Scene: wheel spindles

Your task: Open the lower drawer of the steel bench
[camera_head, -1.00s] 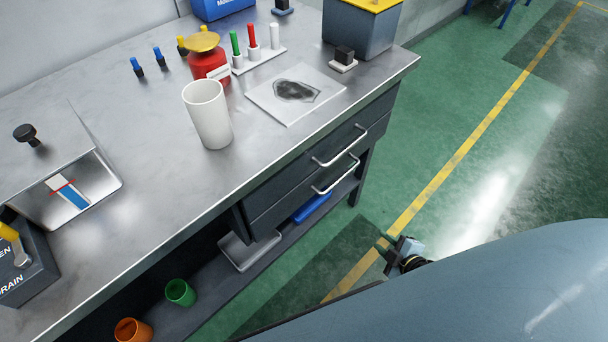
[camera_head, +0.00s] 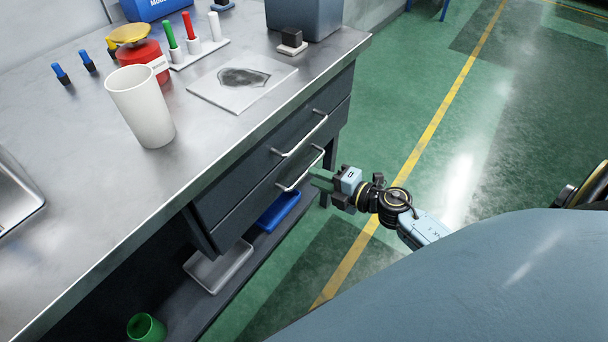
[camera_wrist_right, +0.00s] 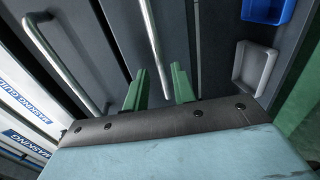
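The lower drawer (camera_head: 258,210) of the steel bench is shut. Its bar handle (camera_head: 301,170) runs along its front, and in the right wrist view the handle (camera_wrist_right: 155,45) lies between the two finger lines. The upper drawer (camera_head: 262,143) above it is also shut, with its own handle (camera_head: 300,136). My right gripper (camera_head: 318,181) is just in front of the right part of the lower handle. Its green fingers (camera_wrist_right: 159,86) are spread apart in the wrist view; I cannot tell whether the bar is inside their reach. My left gripper is not in view.
A white cup (camera_head: 142,106), red container (camera_head: 146,62) and marker stand (camera_head: 197,52) stand on the bench top (camera_head: 75,140). Below the drawers, the shelf holds a grey tray (camera_head: 220,268), blue bin (camera_head: 279,210) and green cup (camera_head: 146,328).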

